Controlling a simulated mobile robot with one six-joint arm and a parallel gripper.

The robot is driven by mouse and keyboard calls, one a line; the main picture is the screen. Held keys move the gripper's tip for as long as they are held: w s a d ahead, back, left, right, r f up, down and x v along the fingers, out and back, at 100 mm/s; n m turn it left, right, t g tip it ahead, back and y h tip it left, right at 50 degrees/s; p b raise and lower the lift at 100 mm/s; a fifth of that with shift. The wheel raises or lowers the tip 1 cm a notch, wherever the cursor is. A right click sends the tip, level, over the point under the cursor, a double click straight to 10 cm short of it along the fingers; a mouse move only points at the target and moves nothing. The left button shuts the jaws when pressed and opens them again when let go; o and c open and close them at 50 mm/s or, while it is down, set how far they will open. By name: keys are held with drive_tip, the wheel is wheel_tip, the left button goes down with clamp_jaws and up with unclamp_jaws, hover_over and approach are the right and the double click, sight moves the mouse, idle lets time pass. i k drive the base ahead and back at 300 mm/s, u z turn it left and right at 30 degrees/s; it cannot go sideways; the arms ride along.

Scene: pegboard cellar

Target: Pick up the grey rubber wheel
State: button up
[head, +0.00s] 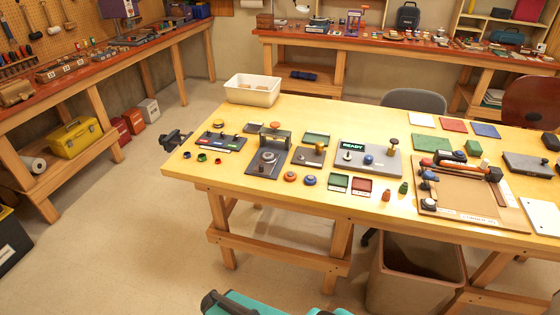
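I cannot single out a grey rubber wheel with certainty. A small greyish round part (268,157) sits on a dark panel (262,172) on the left half of the wooden table (310,215). It is too small to tell whether it is rubber or a wheel. Another small grey round piece (347,155) is on the grey board with the "READY" display (353,146). My gripper does not show in the head view.
A white bin (252,91) stands at the table's back left corner. A dark vise (174,140) juts from its left edge. Small coloured parts and a brown board (470,208) crowd the top.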

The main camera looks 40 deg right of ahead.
sight(270, 159)
drive_tip(key=u, duration=1.2)
drive_tip(key=k, duration=0.1)
drive_tip(key=z, duration=2.45)
drive_tip(key=k, duration=0.9)
drive_tip(key=u, duration=0.2)
drive_tip(key=i, duration=0.8)
drive_tip(key=z, duration=0.05)
